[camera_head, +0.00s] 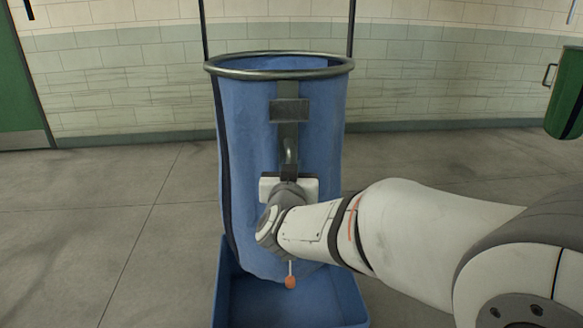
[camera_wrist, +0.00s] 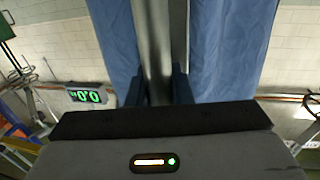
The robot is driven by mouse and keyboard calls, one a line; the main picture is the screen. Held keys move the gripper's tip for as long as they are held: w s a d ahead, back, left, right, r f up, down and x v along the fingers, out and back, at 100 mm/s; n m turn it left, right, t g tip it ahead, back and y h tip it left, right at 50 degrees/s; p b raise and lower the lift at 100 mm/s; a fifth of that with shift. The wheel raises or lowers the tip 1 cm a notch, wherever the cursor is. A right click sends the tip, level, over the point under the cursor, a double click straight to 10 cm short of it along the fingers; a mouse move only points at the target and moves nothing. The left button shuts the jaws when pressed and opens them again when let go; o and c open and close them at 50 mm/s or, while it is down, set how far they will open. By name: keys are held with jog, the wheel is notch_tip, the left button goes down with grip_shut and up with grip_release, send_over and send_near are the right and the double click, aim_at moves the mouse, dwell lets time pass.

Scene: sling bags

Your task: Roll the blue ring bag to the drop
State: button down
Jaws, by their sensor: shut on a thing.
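The blue ring bag (camera_head: 240,150) hangs upright from a round metal ring (camera_head: 280,73) straight ahead in the head view. Its lower end reaches into a blue tray-like base (camera_head: 290,305). A grey metal bracket with a handle (camera_head: 289,110) runs down the front of the bag. My gripper (camera_wrist: 160,90) is shut on this handle, and its two dark fingers sit on either side of the metal bar in the wrist view. My wrist hides the lower part of the handle in the head view. The blue cloth (camera_wrist: 115,40) shows on both sides of the bar.
A green container (camera_head: 567,95) is at the far right by the tiled wall, and a green door (camera_head: 20,90) is at the left. Grey floor lies open on the left. The wrist view shows a green-lit display (camera_wrist: 88,96) and some frames at its edges.

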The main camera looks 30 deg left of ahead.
jog(key=c, duration=1.3)
grip_release()
jog(key=shift+w+d, duration=0.1)
jog(key=shift+d, duration=0.05)
jog(key=v, duration=0.7)
jog(key=shift+s+d, duration=0.2)
jog(key=shift+s, duration=0.15)
jog(key=shift+w, duration=0.1)
